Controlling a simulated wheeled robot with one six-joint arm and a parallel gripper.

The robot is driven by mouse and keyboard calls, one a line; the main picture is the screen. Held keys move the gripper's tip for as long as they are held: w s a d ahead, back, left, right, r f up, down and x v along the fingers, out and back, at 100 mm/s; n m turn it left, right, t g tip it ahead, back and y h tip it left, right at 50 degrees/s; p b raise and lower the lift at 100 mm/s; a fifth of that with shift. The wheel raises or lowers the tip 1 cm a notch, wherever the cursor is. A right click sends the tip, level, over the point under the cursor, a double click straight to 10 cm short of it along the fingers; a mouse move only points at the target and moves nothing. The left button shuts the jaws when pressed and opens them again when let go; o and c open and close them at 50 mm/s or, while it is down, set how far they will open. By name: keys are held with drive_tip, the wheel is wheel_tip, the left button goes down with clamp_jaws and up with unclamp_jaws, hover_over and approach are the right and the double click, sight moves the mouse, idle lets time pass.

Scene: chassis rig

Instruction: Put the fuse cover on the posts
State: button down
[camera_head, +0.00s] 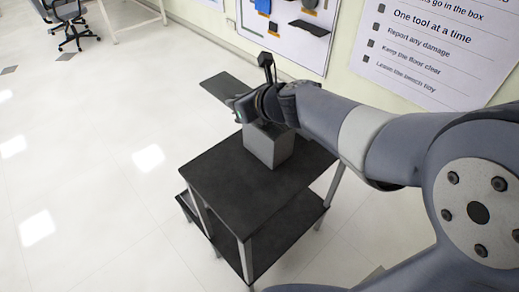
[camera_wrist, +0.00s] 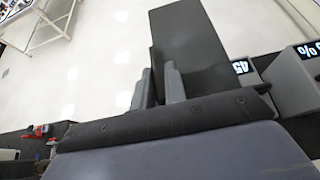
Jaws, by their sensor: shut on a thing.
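The fuse cover appears as a flat dark grey plate (camera_head: 224,84) held out beyond my gripper (camera_head: 241,106) at the upper left of the cart. In the wrist view the plate (camera_wrist: 190,45) stretches away from my gripper (camera_wrist: 156,84), whose two grey fingers are shut on its near left part. The plate is in the air, with white floor behind it. A grey box (camera_head: 266,147) stands on the black cart top, below and beside my wrist. I cannot make out any posts in either view.
The black cart (camera_head: 240,196) has bare room on its top in front of the box, and a lower shelf. Grey units with number displays (camera_wrist: 296,72) show at the right of the wrist view. A tool board (camera_head: 285,30) hangs on the wall behind.

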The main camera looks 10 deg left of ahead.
drive_tip(key=b, duration=1.2)
hover_over(244, 178)
wheel_tip(244, 178, down, 23)
drive_tip(key=shift+r, duration=0.2)
drive_tip(key=shift+f+b, duration=0.75)
drive_tip(key=shift+f, duration=1.7)
drive_tip(key=shift+f, duration=0.15)
drive_tip(key=c, duration=1.5)
unclamp_jaws()
drive_tip(key=shift+o, duration=0.2)
